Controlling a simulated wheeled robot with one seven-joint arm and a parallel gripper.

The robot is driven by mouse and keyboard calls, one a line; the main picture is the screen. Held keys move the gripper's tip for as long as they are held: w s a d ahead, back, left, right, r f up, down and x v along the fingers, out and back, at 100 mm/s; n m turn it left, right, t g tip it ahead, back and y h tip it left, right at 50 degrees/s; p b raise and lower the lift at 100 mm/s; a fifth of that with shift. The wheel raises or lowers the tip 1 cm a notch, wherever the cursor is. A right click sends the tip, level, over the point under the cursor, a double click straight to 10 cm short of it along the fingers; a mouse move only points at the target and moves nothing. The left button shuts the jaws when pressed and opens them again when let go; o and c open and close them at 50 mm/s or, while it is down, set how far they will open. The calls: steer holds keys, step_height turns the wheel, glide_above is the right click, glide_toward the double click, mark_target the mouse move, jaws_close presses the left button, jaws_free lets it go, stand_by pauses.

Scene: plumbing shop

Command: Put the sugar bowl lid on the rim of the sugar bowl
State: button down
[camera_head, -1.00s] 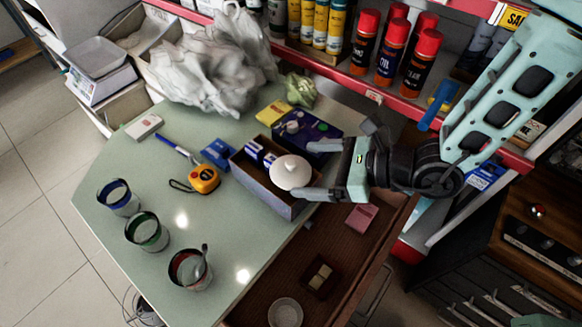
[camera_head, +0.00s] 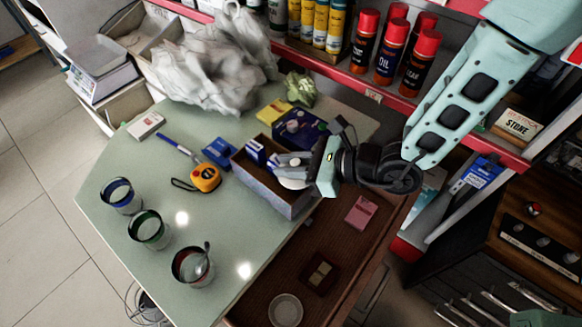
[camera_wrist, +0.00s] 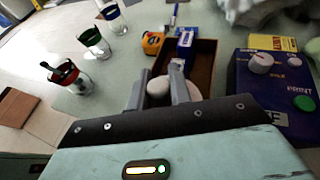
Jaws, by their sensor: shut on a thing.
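The white round sugar bowl lid (camera_head: 290,184) is at the near end of an open box (camera_head: 285,205), mostly hidden by my gripper in the head view. My gripper (camera_head: 284,166) reaches in from the right and is shut on the lid. In the wrist view the two fingers of my gripper (camera_wrist: 161,82) stand on either side of the lid's pale knob (camera_wrist: 157,87), and the lid's disc (camera_wrist: 193,91) shows beyond the right finger. A small white round bowl (camera_head: 286,310), apparently the sugar bowl, stands on the brown drawer surface at the bottom, away from my gripper.
Several glasses with coloured bands, including a green one (camera_head: 149,231), line the table's left side. A yellow tape measure (camera_head: 205,178) lies left of the box. A dark blue device (camera_head: 303,128) is behind it. A pink block (camera_head: 361,212) and a brown tray (camera_head: 319,275) sit in the drawer.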

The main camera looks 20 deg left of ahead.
steer(key=shift+d+f, duration=0.2)
steer(key=shift+f, duration=0.05)
